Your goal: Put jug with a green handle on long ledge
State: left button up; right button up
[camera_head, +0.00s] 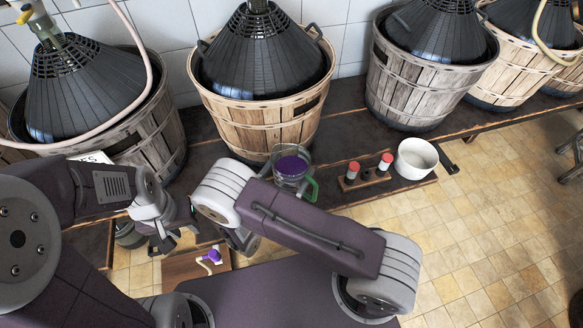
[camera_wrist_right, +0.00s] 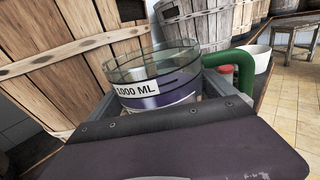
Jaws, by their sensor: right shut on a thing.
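The jug (camera_head: 290,167) is clear glass with purple contents and a green handle (camera_head: 311,189). It is in front of the middle basket, at the front side of the long ledge (camera_head: 345,135); I cannot tell whether it touches the ledge. In the right wrist view the jug (camera_wrist_right: 155,82), labelled 1000 ML, sits between the fingers of my right gripper (camera_wrist_right: 165,100), which is shut on it. The green handle is on the right there. My arm hides this gripper in the head view. My left gripper (camera_head: 165,241) looks open and empty, left of the jug.
Baskets with dark-topped demijohns, such as the middle one (camera_head: 262,110), stand along the ledge. A small rack with red-topped items (camera_head: 370,171) and a white bowl (camera_head: 415,158) are right of the jug. A purple item (camera_head: 213,256) lies on a wooden surface below. Tiled floor is open at right.

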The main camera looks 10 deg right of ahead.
jog(key=shift+f+b, duration=2.3)
jog(key=shift+f, duration=0.55)
jog(key=shift+f+b, duration=0.4)
jog(key=shift+f, duration=0.15)
jog(key=o, duration=1.7)
jog(key=shift+s+f, duration=0.1)
jog(key=shift+a, duration=0.15)
